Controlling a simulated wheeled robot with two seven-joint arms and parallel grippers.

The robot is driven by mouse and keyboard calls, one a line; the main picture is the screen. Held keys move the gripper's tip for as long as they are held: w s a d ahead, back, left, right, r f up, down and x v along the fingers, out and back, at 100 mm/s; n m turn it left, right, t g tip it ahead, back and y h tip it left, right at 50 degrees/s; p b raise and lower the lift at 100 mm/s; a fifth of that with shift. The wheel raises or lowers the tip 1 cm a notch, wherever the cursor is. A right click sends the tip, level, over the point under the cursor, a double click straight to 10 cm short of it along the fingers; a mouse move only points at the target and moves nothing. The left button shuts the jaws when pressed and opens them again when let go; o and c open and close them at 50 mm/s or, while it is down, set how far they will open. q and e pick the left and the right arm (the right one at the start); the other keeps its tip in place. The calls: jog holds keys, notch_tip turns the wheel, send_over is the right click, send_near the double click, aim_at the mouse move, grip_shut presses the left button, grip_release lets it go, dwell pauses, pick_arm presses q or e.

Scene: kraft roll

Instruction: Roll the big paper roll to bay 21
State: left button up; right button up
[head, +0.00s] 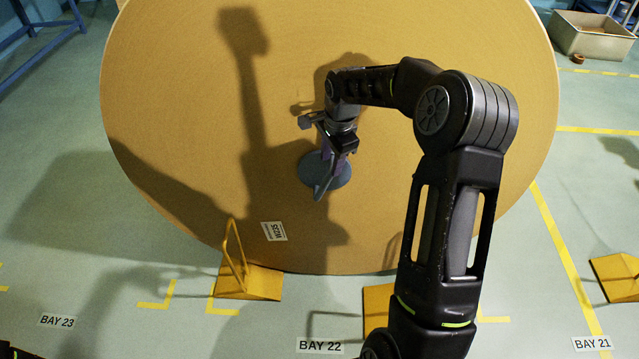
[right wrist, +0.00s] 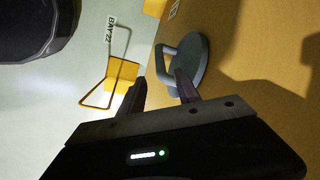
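The big paper roll (head: 200,120) stands on its edge with its flat tan face towards me, above the bay 22 label (head: 320,346). A grey round plug with a bar handle (head: 325,178) sits in the face's middle. It also shows in the right wrist view (right wrist: 192,62). The bay 21 label (head: 591,343) is at the lower right. My left gripper does not show.
A yellow chock with a loop handle (head: 250,283) lies at the roll's lower left edge. A second chock (head: 376,307) is partly hidden by my arm. Another chock (head: 617,277) lies near bay 21. A box (head: 590,38) stands at the back right.

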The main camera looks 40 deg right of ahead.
aim_at(326, 187)
jog(key=shift+w+f, duration=0.1)
jog(key=shift+f, duration=0.05)
jog(key=f, duration=0.4)
jog(key=w+f, duration=0.1)
jog(key=f, duration=0.2)
jog(key=w+f, duration=0.1)
jog(key=f, duration=0.3)
jog(key=shift+w+d+f, duration=0.1)
jog(key=shift+f, duration=0.2)
jog(key=shift+c, duration=0.3)
grip_shut()
